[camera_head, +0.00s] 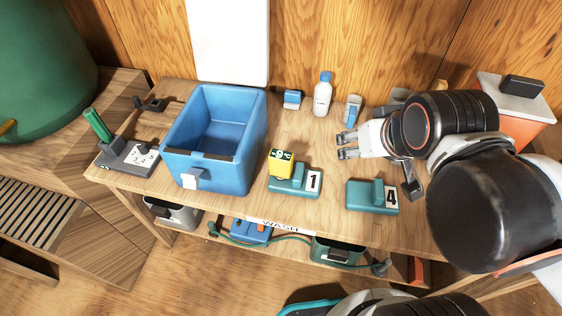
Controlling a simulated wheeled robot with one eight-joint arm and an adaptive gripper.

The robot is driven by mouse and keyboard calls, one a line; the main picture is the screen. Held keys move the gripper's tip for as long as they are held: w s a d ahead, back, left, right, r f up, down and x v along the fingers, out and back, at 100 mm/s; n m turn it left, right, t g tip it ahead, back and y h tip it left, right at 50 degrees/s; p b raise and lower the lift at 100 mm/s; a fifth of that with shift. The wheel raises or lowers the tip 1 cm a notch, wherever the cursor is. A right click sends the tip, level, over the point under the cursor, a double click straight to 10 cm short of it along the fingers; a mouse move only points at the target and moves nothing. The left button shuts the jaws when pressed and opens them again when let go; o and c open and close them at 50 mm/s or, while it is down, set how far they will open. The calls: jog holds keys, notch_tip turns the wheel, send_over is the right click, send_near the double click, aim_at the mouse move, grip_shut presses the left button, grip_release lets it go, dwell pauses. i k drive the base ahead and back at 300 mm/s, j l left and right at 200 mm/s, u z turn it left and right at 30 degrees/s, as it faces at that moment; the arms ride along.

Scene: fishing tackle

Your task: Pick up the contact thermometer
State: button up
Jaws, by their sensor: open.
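The contact thermometer (280,166) appears to be the small yellow block with a dark display reading about -9 °C. It sits on or against the teal block marked 1 (295,188), near the front of the wooden bench; the exact contact is hard to tell. My gripper (345,146) is open, with its fingers pointing left. It is to the right of the thermometer and apart from it, with nothing seen between the fingers.
A blue bin (262,115) stands left of the thermometer. A teal block marked 4 (370,196) is at front right. A white bottle (322,98), a small blue-and-white item (292,99) and another (353,108) stand behind. Bare bench lies between gripper and thermometer.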

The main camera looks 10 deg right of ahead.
aim_at(280, 163)
jog(key=k+j, duration=0.7)
jog(key=i+j+z, duration=0.05)
jog(key=j, duration=0.05)
